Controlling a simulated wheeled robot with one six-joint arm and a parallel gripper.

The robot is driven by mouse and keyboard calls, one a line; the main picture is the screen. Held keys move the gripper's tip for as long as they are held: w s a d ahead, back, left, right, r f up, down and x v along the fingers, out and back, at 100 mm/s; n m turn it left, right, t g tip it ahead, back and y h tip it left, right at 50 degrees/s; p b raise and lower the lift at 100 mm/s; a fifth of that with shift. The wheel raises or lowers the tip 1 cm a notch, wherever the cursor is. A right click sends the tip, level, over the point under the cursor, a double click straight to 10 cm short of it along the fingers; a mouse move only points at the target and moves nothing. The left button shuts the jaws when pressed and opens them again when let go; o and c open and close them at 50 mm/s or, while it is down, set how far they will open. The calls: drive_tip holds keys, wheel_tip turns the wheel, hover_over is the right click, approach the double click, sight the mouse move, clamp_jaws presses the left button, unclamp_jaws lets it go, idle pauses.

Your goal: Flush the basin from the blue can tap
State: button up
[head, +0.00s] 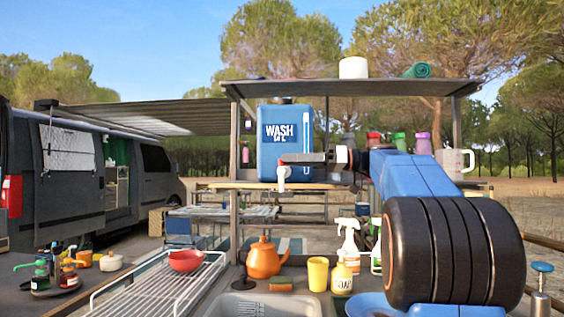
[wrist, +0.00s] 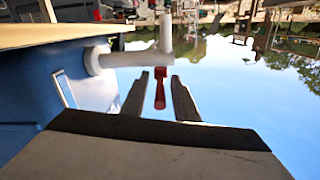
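The blue can (head: 285,115), labelled WASH, stands on a wooden shelf; its side also shows in the wrist view (wrist: 25,95), which is upside down. Its white tap (head: 283,174) sticks out low on the front; in the wrist view the white tap (wrist: 125,59) carries a red lever (wrist: 160,90). My gripper (wrist: 159,85) is open, its two dark fingers on either side of the lever with gaps showing. In the head view my gripper (head: 297,158) reaches across the can's lower front. The grey basin (head: 262,305) sits below at the bottom edge, partly cut off.
An orange kettle (head: 264,259), a yellow cup (head: 318,273), a soap bottle (head: 342,277) and a spray bottle (head: 349,240) stand behind the basin. A wire rack (head: 165,290) with a red bowl (head: 185,261) lies left. A shelf post (head: 235,170) rises left of the can.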

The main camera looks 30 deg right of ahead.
drive_tip(key=shift+x, duration=1.75)
clamp_jaws()
drive_tip(key=m+t+h, duration=0.2)
drive_tip(key=h, duration=0.1)
drive_tip(key=m+t+h, duration=0.3)
drive_tip(key=shift+s+a, duration=0.1)
drive_tip(key=shift+a, duration=0.05)
drive_tip(key=m+t+h, duration=0.1)
drive_tip(key=m+h, duration=0.1)
drive_tip(key=h, duration=0.2)
drive_tip(key=m+t+h, duration=0.1)
drive_tip(key=m+h, duration=0.2)
drive_tip(key=shift+t+h, duration=0.3)
drive_tip(key=shift+h, duration=0.1)
drive_tip(key=shift+m+h, duration=0.6)
drive_tip(key=shift+h, duration=0.2)
